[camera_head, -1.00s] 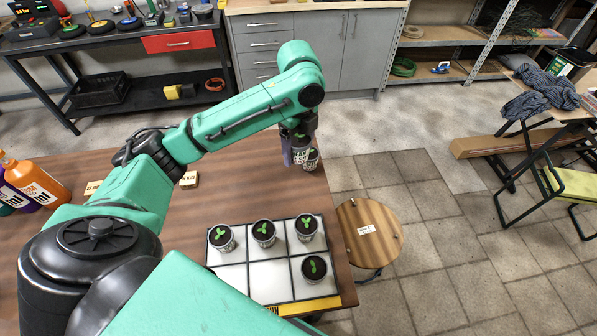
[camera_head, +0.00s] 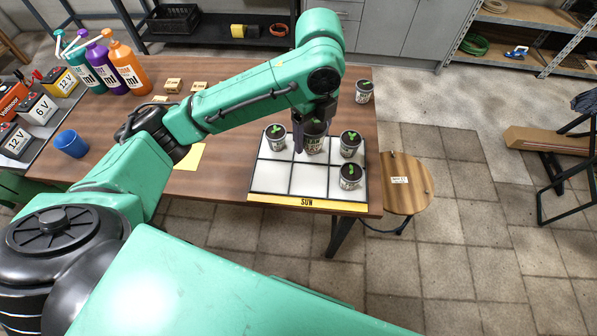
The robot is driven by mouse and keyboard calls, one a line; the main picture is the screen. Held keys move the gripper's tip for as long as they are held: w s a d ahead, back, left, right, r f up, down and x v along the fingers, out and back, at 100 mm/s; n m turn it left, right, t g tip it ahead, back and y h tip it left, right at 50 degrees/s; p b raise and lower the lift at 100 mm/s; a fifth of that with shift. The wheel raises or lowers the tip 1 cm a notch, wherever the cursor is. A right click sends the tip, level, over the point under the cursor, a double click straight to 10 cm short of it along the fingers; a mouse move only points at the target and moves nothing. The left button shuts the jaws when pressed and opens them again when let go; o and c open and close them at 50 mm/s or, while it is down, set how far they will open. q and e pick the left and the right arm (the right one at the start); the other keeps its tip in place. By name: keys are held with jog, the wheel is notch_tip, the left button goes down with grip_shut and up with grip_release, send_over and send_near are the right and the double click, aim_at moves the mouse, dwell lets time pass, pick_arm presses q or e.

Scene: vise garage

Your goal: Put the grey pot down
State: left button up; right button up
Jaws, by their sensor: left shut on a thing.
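My left gripper (camera_head: 314,112) reaches in from the left and is shut on the grey pot (camera_head: 315,143), which has a small green seedling. The pot appears upright, over the back middle of the white tray (camera_head: 308,180) with its "SUN" label. I cannot tell its height above the tray. Other potted seedlings stand in the back left cell (camera_head: 275,137), back right cell (camera_head: 350,144) and front right cell (camera_head: 350,176). The front left and front middle cells are bare. Whatever stands in the back middle cell is hidden behind the held pot. My right gripper is out of view.
One more potted seedling (camera_head: 364,92) stands at the table's far right corner. A round stool (camera_head: 408,183) is beside the table's right edge.

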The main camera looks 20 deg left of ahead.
pick_arm(q)
send_near(309, 180)
notch_tip(309, 180, down, 6)
jog(key=shift+f+p, duration=0.2)
jog(key=shift+p, duration=0.1)
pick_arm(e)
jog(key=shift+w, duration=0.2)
pick_arm(q)
jog(key=shift+f, duration=0.2)
jog(key=o, duration=1.4)
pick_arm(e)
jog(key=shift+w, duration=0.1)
pick_arm(q)
notch_tip(309, 180, up, 12)
jog(key=shift+r, duration=0.2)
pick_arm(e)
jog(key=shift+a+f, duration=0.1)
